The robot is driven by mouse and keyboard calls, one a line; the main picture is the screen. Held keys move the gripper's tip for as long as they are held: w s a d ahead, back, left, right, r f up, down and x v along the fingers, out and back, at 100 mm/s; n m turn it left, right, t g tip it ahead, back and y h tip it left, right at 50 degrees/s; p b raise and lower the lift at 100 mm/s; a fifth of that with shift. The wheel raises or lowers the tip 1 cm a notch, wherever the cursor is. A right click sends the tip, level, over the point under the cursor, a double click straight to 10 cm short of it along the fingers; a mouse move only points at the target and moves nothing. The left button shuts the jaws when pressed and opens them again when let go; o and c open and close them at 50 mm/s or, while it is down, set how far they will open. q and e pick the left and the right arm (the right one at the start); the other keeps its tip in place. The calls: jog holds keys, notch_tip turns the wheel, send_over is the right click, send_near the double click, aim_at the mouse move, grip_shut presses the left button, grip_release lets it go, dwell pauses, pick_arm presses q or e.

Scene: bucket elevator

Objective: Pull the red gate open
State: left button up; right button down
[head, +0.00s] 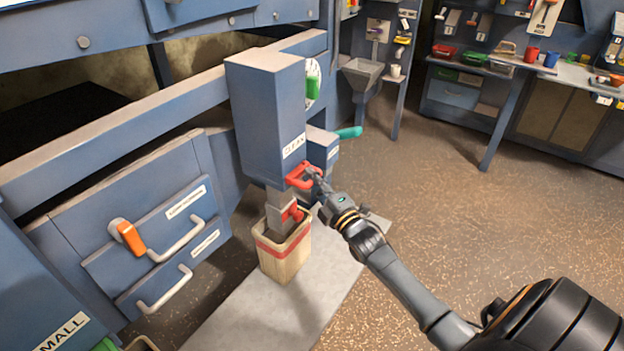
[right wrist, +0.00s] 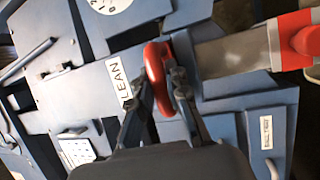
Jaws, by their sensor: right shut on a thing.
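The red gate handle (head: 299,177) is a red loop at the lower front of the blue box (head: 268,110) with a white label. My right gripper (head: 312,176) is shut on this handle. In the right wrist view the red handle (right wrist: 157,77) passes between the two dark fingers of my right gripper (right wrist: 162,88). A grey metal chute (head: 277,203) hangs below the box, also seen in the right wrist view (right wrist: 232,54). How far the gate stands open cannot be told. My left gripper is not in view.
A beige bucket with a red band (head: 284,258) stands under the chute on a pale floor strip (head: 262,318). A teal handle (head: 349,132) sticks out behind the box. Blue drawers (head: 150,230) are at left. Open brown floor (head: 440,200) lies to the right.

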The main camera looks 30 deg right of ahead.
jog(key=s, duration=0.1)
jog(key=s+d+p, duration=0.1)
jog(key=s, duration=0.1)
jog(key=s+d+p, duration=0.1)
jog(key=s, duration=0.1)
jog(key=shift+s+d+f, duration=0.15)
jog(key=shift+s, duration=0.1)
jog(key=c, duration=1.5)
grip_release()
jog(key=shift+o, duration=1)
jog(key=shift+s+d, duration=0.15)
jog(key=shift+s, duration=0.1)
jog(key=shift+w, duration=0.1)
